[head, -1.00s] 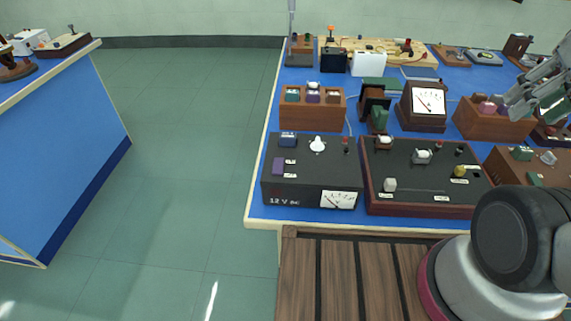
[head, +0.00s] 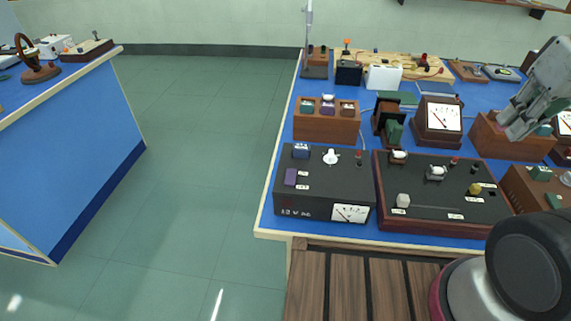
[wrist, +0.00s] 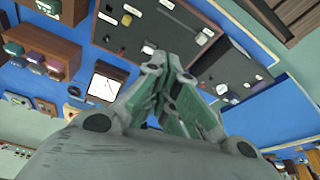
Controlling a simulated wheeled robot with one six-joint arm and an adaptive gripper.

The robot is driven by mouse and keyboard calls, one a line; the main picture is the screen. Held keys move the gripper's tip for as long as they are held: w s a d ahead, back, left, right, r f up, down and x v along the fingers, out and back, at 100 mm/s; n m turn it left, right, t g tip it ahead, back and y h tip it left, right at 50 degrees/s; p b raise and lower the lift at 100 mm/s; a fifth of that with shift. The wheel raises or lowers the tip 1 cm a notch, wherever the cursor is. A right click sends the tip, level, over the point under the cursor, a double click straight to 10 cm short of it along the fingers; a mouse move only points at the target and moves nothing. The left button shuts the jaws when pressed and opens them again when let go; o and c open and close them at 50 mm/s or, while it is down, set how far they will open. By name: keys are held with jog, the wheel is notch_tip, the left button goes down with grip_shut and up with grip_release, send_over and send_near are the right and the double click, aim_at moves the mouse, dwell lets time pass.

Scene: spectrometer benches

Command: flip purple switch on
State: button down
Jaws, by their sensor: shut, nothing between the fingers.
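More than one purple switch shows. A purple switch (head: 290,176) is on the front left of the black 12 V supply box. Another purple switch (head: 327,108) sits in the middle of a wooden three-switch box (head: 326,127). In the wrist view a purple switch (wrist: 35,57) sits on a wooden box at the left; which head-view box this is, I cannot tell for sure. My gripper (head: 513,128) is shut and empty in front of the right wooden box (head: 485,143), partly hiding its switches. In the wrist view its fingertips (wrist: 168,65) meet above the bench. Switch positions are too small to tell.
A dark panel (head: 430,212) with knobs lies right of the supply box. A wooden meter (head: 438,118) stands behind it. Another wooden box with green switches (head: 541,174) is at the right. Open floor (head: 195,180) lies left of the blue bench.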

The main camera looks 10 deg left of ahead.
jog(key=w+a+f+n+g, duration=0.25)
jog(key=a+n, duration=0.35)
jog(key=a, duration=0.8)
jog(key=n, duration=0.9)
send_over(285, 175)
jog(key=s, duration=0.2)
jog(key=f, duration=0.1)
jog(key=shift+s+a+t+h, duration=0.15)
jog(key=shift+t+h, duration=0.25)
jog(key=shift+t, duration=0.05)
jog(key=f, duration=0.4)
jog(key=w+f, duration=0.1)
jog(key=f, duration=0.4)
jog(key=w+f, duration=0.1)
jog(key=f, duration=0.4)
jog(key=shift+w+f, duration=0.15)
jog(key=shift+f, duration=0.2)
jog(key=shift+s, duration=0.2)
